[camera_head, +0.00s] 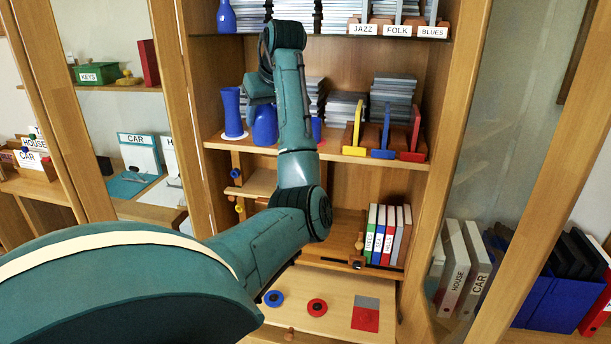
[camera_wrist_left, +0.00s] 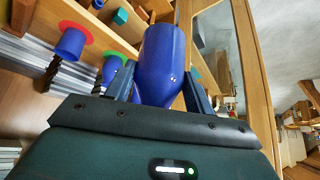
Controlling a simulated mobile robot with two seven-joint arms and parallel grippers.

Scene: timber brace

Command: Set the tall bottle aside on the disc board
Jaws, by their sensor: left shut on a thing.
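My left gripper (camera_head: 262,100) is shut on a blue bottle (camera_head: 265,126) at the middle shelf. In the left wrist view, the bottle (camera_wrist_left: 160,58) sits between the two fingers (camera_wrist_left: 163,84). Whether its base touches the shelf is not clear. Another blue vessel (camera_head: 232,110) stands to its left on a white disc (camera_head: 230,136). Part of a blue vessel (camera_head: 317,128) shows behind my arm to the right. The wrist view shows blue vessels on a red disc (camera_wrist_left: 77,30) and a green disc. My right gripper is not in view.
Colored dividers (camera_head: 384,140) and stacked grey cases stand right on this shelf (camera_head: 340,150). Binders (camera_head: 388,234) stand below. A low wooden board (camera_head: 340,290) carries a blue disc (camera_head: 273,298), a red disc (camera_head: 317,307) and a grey-red square. The cabinet's wooden posts flank my arm.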

